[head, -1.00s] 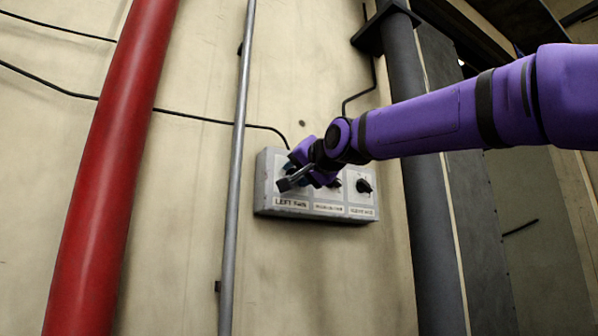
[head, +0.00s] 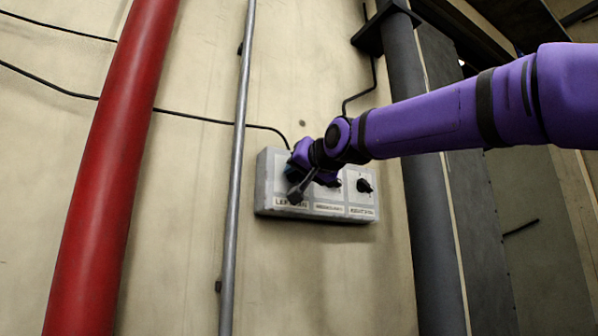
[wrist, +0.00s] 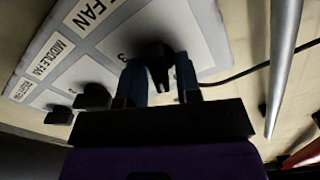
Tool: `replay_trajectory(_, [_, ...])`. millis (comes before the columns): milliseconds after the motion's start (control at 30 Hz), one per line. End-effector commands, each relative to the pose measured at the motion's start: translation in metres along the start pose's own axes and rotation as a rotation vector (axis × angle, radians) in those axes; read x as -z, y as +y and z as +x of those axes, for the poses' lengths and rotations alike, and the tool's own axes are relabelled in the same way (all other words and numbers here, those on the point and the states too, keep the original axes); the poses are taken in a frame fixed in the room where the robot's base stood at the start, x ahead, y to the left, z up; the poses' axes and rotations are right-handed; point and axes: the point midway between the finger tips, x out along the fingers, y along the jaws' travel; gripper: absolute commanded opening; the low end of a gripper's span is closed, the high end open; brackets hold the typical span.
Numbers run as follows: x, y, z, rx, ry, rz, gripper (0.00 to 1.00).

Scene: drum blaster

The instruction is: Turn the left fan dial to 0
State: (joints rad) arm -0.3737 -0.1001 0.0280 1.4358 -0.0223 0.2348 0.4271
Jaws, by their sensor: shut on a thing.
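The grey control box (head: 265,185) hangs on the wall with three labelled dials. My gripper (head: 291,173) is at its left end and hides the left fan dial in the head view. In the wrist view the black left fan dial (wrist: 157,62) sits between the two blue fingers of my gripper (wrist: 161,75), which are shut on it. Part of its label (wrist: 90,14) shows, reading "FAN". A digit that looks like a 3 is printed beside the dial. The pointer's exact setting cannot be read.
The middle fan dial (wrist: 92,97) and right fan dial (head: 364,186) stand close beside my gripper. A thin grey pipe (head: 238,150) runs just left of the box, with a thick red pipe (head: 105,170) farther left. A dark column (head: 430,230) stands to the right.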

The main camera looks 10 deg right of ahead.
Motion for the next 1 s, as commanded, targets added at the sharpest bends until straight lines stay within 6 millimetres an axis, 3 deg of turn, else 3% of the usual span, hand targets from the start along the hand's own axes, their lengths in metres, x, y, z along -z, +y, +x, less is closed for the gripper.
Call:
replay_trajectory(500, [-0.0008, -0.0009, 0.0002, 0.000, -0.002, -0.345, 0.08])
replay_trajectory(1000, [-0.0009, -0.0012, 0.0002, 0.000, -0.002, -0.420, 0.08])
